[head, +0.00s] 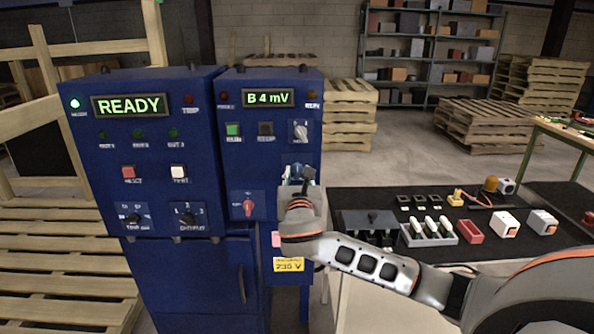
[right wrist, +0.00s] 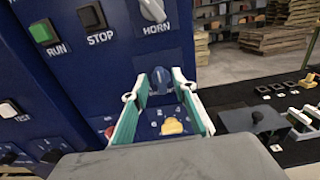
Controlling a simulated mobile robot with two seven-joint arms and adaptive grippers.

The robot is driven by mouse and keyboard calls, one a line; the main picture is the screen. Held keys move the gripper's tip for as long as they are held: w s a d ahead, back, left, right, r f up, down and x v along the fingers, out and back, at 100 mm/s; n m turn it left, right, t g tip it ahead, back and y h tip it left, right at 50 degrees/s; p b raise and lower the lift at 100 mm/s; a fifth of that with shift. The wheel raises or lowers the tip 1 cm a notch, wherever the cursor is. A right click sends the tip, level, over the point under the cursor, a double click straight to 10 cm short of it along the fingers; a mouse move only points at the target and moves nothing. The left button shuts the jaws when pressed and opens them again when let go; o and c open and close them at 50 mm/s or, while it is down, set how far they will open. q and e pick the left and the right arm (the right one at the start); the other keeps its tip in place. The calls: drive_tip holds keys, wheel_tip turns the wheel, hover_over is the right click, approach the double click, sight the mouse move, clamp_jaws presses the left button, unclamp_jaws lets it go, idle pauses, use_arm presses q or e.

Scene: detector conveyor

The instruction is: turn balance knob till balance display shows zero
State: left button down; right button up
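The balance display (head: 268,97) on the right blue cabinet reads "B 4 mV" in the head view. In the right wrist view a blue knob (right wrist: 161,80) stands on the cabinet face, with lettering below it too small to read. A yellowish knob (right wrist: 173,126) with numbers around it sits lower. My right gripper (right wrist: 160,88) points at the panel, its teal-padded fingers on either side of the blue knob with small gaps showing. In the head view my right gripper (head: 297,172) and wrist hide that part of the panel. My left gripper is not in view.
The left cabinet shows "READY" (head: 130,105). A RUN button (right wrist: 43,32), a STOP button (right wrist: 92,18) and a HORN switch (right wrist: 152,9) are above the gripper. A red switch (head: 249,206) is to its left. A dark table surface (head: 345,197) with small parts lies right.

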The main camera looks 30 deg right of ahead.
sight(297, 170)
drive_tip(key=shift+x, duration=1.2)
clamp_jaws()
drive_tip(key=shift+m, duration=0.3)
